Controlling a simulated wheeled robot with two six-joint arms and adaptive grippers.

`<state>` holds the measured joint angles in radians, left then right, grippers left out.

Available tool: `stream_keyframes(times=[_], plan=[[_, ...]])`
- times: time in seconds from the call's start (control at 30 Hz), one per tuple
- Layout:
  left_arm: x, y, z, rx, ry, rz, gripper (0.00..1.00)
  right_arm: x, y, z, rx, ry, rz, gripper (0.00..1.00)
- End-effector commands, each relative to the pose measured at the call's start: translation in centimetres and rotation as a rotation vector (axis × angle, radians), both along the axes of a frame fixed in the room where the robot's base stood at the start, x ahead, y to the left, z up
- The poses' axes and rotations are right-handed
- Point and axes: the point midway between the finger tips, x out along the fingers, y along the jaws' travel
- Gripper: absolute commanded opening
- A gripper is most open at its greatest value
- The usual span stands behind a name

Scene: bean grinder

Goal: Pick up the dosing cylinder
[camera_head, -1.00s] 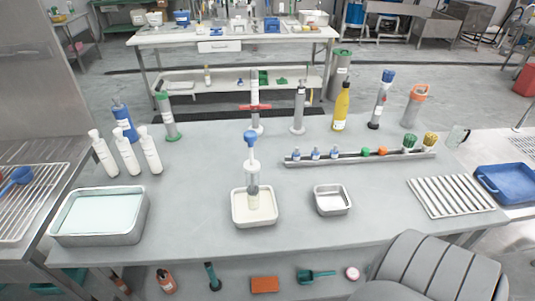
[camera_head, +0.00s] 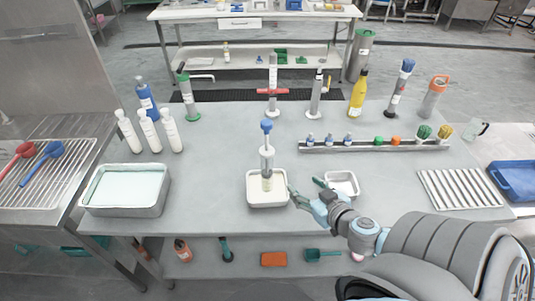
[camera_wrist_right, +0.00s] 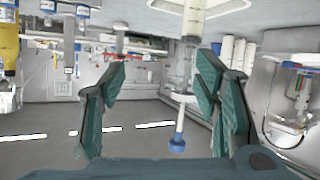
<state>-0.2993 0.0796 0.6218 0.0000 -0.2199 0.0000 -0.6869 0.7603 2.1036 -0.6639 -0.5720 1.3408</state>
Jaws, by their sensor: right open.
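The dosing cylinder (camera_head: 267,160) looks to be the clear upright cylinder with a blue knob on top and cream contents low down. It stands in a small white tray (camera_head: 283,203) at the middle of the table. My right gripper (camera_head: 304,188) is open and empty, low over the table just right of that tray. In the right wrist view, which looks upside down, the cylinder (camera_wrist_right: 190,50) shows between the two green finger pads (camera_wrist_right: 160,75), closer to the right-hand one; I see no contact. My left gripper is not in view.
A small metal tray (camera_head: 354,190) sits beside my right gripper, partly hidden by it. A rail (camera_head: 375,147) with small bottles and brushes lies behind. White bottles (camera_head: 149,131) and a large metal tray (camera_head: 95,207) stand left. The table left of the cylinder is clear.

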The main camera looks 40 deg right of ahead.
Motion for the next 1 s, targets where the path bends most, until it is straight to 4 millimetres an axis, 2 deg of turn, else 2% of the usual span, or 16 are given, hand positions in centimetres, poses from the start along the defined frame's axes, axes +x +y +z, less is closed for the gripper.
stream_keyframes(times=[0.17, 0.27, 0.4, 0.53, 0.6, 0.77, 0.87, 1.0], plan=[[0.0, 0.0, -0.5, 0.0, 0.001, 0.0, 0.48, 1.3, 1.0, -0.2, 0.079, -0.016, 0.187, 0.57], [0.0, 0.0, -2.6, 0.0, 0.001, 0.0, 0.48, 2.6, 1.3, -1.2, 0.096, -0.018, 0.204, 0.57], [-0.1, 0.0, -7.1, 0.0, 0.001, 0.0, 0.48, 5.3, 1.4, -3.0, 0.094, -0.02, 0.204, 0.57], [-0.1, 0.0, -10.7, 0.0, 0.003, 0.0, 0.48, 7.6, 1.4, -4.0, 0.094, -0.019, 0.202, 0.57], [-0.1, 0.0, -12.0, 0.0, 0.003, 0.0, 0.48, 8.6, 1.4, -4.1, 0.094, -0.02, 0.198, 0.57], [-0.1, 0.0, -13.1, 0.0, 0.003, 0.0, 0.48, 9.8, 1.5, -4.0, 0.094, -0.016, 0.198, 0.57], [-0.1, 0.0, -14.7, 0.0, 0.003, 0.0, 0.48, 10.9, 1.7, -4.3, 0.097, -0.019, 0.197, 0.57], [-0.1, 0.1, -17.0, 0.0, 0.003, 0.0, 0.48, 13.2, 2.0, -4.8, 0.103, -0.021, 0.195, 0.57]])
